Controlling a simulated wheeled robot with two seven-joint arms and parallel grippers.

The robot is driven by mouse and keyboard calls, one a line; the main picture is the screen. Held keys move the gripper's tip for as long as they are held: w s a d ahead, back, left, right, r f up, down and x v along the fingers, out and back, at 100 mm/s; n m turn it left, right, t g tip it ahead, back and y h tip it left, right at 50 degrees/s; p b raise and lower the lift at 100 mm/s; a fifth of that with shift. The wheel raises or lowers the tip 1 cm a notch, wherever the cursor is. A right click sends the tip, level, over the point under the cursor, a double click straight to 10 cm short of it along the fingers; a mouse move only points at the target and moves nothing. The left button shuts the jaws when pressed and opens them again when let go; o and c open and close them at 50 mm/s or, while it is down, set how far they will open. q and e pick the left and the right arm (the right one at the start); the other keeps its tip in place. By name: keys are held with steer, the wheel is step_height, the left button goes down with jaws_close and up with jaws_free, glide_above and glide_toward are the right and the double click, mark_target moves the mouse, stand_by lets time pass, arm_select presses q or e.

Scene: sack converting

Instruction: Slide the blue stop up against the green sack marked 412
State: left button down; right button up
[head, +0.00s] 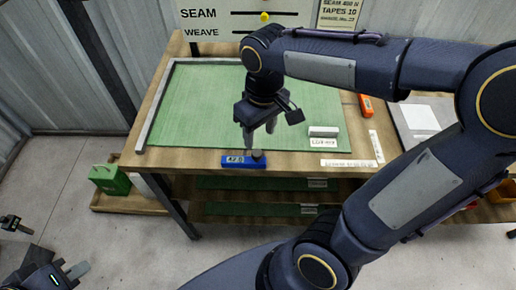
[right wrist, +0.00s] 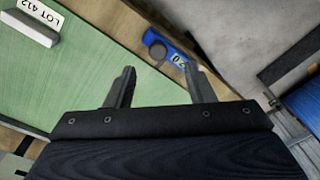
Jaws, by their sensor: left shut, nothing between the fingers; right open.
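The green sack (head: 190,105) lies flat on the wooden table, with a card reading LOT 412 (head: 323,142) at its front right; this card also shows in the right wrist view (right wrist: 33,24). The blue stop (head: 236,162), with a dark knob and a small number label, sits on the table's front edge, just in front of the sack. A strip of wood shows beside it in the right wrist view (right wrist: 181,55). My right gripper (head: 260,138) is open and empty above the sack's front part, its fingers pointing toward the stop. My left gripper (head: 76,270) is shut and empty at lower left, away from the table.
A grey bar (head: 158,108) runs along the sack's left side. A pale block (head: 323,131) stands behind the card. An orange tool (head: 366,105) lies right of the sack. Shelves with green material are below. A green box (head: 110,180) is on the left.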

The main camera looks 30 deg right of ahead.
mark_target(257, 153)
steer(key=shift+w+a+f+h, duration=0.1)
steer(key=shift+w+f+h, duration=0.1)
steer(key=shift+w+h, duration=0.15)
steer(key=shift+w+f, duration=0.15)
steer(key=shift+f, duration=0.2)
step_height(257, 153, down, 7)
steer(key=shift+b, duration=0.4)
steer(key=shift+c, duration=0.2)
jaws_close()
